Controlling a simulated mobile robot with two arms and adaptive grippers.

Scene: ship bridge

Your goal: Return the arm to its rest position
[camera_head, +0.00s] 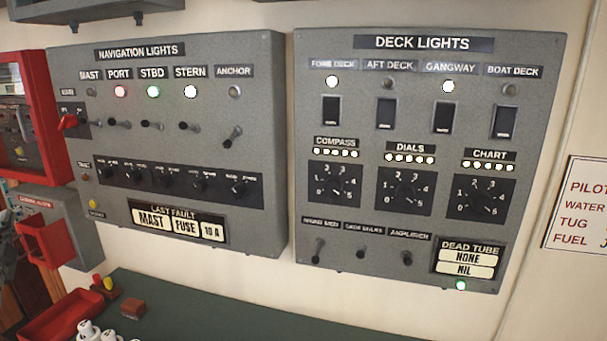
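Neither of my grippers can be made out in the head view. A small grey and bluish shape (6,240) is cut off by the left edge, and I cannot tell what it is. The navigation lights panel (265,130) is on the wall at left. Its port lamp is red, its stbd lamp green and its stern lamp white; mast and anchor look unlit. The deck lights panel (430,275) is to its right. Its fore deck and gangway lamps are lit; aft deck and boat deck look dark. A green lamp (460,285) glows below the dead tube plate.
A dark green worktop (220,318) runs below the panels and is mostly bare. A red tray (65,318), white pieces (90,332) and a small brown block (132,308) are at its left. Red boxes (40,110) are on the left wall. A white notice (580,205) hangs at right.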

